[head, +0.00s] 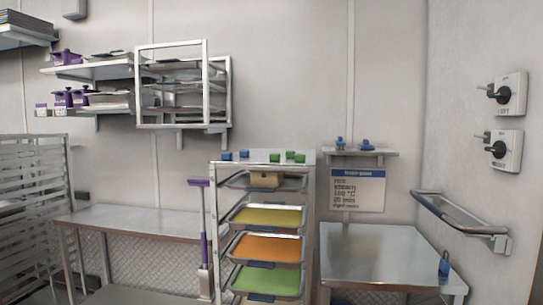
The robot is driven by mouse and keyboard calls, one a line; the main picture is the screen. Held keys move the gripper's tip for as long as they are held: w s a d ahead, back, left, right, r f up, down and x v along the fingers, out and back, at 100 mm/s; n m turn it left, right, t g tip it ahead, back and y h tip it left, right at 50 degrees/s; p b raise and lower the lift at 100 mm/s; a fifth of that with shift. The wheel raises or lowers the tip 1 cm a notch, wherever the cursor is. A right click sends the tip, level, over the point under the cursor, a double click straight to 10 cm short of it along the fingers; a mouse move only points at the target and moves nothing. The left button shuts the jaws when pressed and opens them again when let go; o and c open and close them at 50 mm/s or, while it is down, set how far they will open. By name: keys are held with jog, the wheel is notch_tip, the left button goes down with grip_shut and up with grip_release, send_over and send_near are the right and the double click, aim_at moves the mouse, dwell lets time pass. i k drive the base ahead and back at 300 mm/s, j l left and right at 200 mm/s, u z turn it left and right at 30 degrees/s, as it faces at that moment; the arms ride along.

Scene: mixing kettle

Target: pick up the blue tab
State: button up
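Two small blue pieces, tab-like (227,156) and (244,154), sit on top of the tray rack (313,200), at its left. Several green pieces (290,157) sit to their right on the same top. Another blue piece (444,264), with a narrow upper part, stands on the right metal table (380,255) near its right edge. Two more blue objects (340,143) and (367,145) are on a small wall shelf. I cannot tell which blue piece is the blue tab. My gripper is not in view.
The rack holds yellow (265,218), orange (264,248) and green (265,281) trays. A left metal table (130,222) is bare. A purple-handled tool (201,240) stands beside the rack. A rail (460,212) and two switches (508,93) and (504,150) are on the right wall.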

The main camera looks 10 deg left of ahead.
aim_at(243, 154)
jog(key=i+j+u, duration=0.2)
jog(key=i+u, duration=0.2)
jog(key=i, duration=0.15)
jog(key=i+u, duration=0.45)
jog(key=i+l+u, duration=0.15)
jog(key=i+u, duration=0.25)
jog(key=i, duration=0.2)
